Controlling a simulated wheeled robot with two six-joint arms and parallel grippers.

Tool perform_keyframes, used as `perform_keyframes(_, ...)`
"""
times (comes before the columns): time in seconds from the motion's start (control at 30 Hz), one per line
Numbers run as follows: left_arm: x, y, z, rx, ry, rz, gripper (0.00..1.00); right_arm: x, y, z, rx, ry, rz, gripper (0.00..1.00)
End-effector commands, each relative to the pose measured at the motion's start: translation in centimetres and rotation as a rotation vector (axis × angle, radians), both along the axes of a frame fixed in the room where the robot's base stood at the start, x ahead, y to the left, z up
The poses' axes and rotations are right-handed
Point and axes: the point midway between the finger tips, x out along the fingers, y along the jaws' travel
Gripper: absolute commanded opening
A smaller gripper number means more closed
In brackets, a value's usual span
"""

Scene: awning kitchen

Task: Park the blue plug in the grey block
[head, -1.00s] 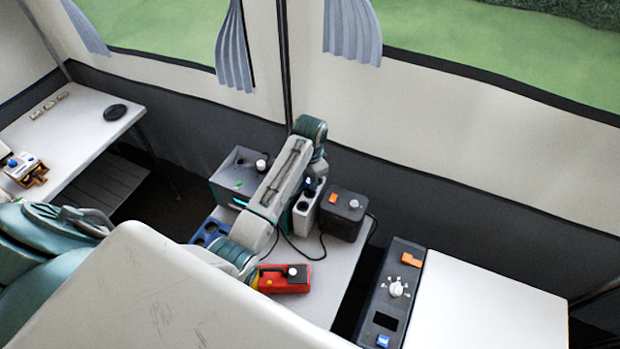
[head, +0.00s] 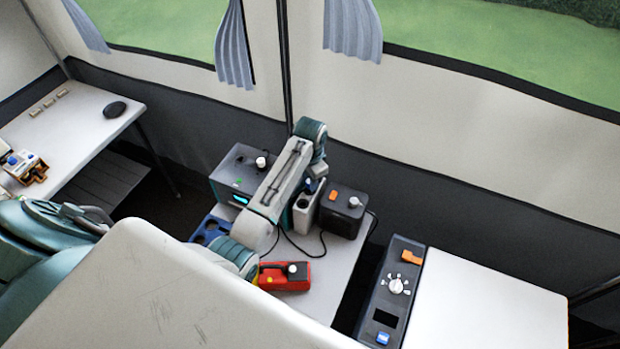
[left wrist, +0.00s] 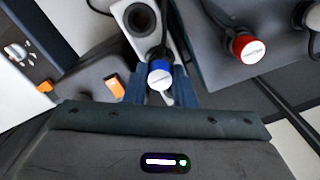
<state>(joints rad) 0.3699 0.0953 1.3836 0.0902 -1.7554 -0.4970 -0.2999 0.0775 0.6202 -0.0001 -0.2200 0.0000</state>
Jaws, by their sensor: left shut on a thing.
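The grey block (head: 302,214) is a pale upright block on the small table, between two dark boxes. In the left wrist view the block (left wrist: 122,12) shows one empty round dark hole. The blue plug (left wrist: 159,72), with a pale tail, is between the fingers of my left gripper (left wrist: 160,90), which is shut on it. The plug is at the block's end beyond the empty hole; I cannot tell how deep it sits, as its lower part is hidden. In the head view my left arm largely covers the plug. My right gripper is not in view.
A dark box (head: 342,218) with an orange switch stands right of the block, a larger grey box (head: 231,165) left. A red device (head: 285,284) and a blue holed tray (head: 207,229) are nearer. Black cables run over the table.

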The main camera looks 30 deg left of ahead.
Motion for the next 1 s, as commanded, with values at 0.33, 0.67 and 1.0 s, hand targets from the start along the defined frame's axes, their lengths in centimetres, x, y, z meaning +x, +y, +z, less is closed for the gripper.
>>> perform_keyframes(0.33, 0.0, 0.0, 0.0, 0.0, 0.0, 0.0, 0.01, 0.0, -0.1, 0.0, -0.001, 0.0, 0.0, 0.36)
perform_keyframes(0.67, 0.0, 0.0, -0.6, 0.0, 0.0, 0.0, 0.01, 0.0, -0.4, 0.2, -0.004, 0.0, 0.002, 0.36)
perform_keyframes(1.0, 0.0, 0.0, -1.0, 0.0, 0.0, 0.0, 0.01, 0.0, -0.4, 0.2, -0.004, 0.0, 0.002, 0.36)
